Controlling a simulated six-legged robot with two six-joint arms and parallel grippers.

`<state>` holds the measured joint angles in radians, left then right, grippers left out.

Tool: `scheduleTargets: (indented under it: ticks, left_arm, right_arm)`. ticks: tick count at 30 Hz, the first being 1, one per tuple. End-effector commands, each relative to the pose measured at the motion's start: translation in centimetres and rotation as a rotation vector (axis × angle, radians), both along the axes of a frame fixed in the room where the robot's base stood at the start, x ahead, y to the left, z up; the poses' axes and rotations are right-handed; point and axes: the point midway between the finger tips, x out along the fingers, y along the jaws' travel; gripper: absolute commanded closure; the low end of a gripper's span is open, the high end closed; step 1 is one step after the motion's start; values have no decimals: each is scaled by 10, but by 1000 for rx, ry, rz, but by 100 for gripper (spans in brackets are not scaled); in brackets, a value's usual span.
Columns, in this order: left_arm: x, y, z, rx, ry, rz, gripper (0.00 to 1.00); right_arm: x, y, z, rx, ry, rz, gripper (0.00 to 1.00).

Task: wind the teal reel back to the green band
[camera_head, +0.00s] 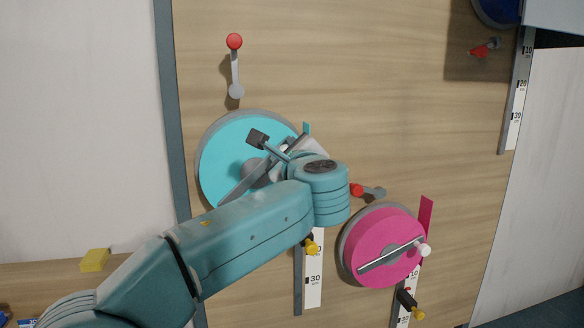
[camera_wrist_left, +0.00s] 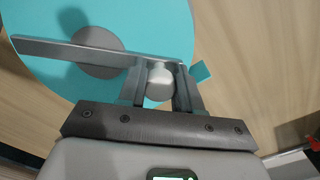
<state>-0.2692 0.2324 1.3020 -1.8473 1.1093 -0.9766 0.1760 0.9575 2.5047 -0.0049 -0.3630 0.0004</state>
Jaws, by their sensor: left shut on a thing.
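The teal reel (camera_head: 222,150) is mounted on the wooden board, partly covered by my left arm. It also shows in the left wrist view (camera_wrist_left: 150,25), with its grey hub (camera_wrist_left: 98,42) and flat metal crank arm (camera_wrist_left: 50,47). My left gripper (camera_wrist_left: 160,78) is shut on the pale crank knob (camera_wrist_left: 160,86), one finger on each side. In the head view, the left gripper (camera_head: 284,150) is over the reel's right part. A scale strip (camera_head: 314,284) marked 30 and a yellow-tipped piece (camera_head: 312,247) show below my wrist. I see no green band. My right gripper is not in view.
A red-knobbed lever (camera_head: 235,65) stands above the teal reel, and another (camera_head: 368,191) lies right of my wrist. A pink reel (camera_head: 384,245) with its own crank sits lower right. A blue reel (camera_head: 498,10) is at top right. A yellow block (camera_head: 95,260) lies at left.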

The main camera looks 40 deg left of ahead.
Motion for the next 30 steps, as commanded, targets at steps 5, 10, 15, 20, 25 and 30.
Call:
scheduleTargets:
  ticks: [5,10,15,20,25,30]
  left_arm:
    - [-8,6,7,-106,-128,0,100]
    - [-15,12,13,-196,-234,0,100]
    - [-20,17,16,-267,-316,1,100]
    - [-24,20,19,-313,-369,1,100]
    - [-26,22,20,-341,-403,1,100]
    - [-27,23,21,-354,-417,2,100]
  right_arm:
    - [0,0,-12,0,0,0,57]
    - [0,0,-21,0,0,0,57]
    - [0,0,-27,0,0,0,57]
    - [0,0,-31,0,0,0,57]
    - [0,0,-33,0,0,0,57]
    - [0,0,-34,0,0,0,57]
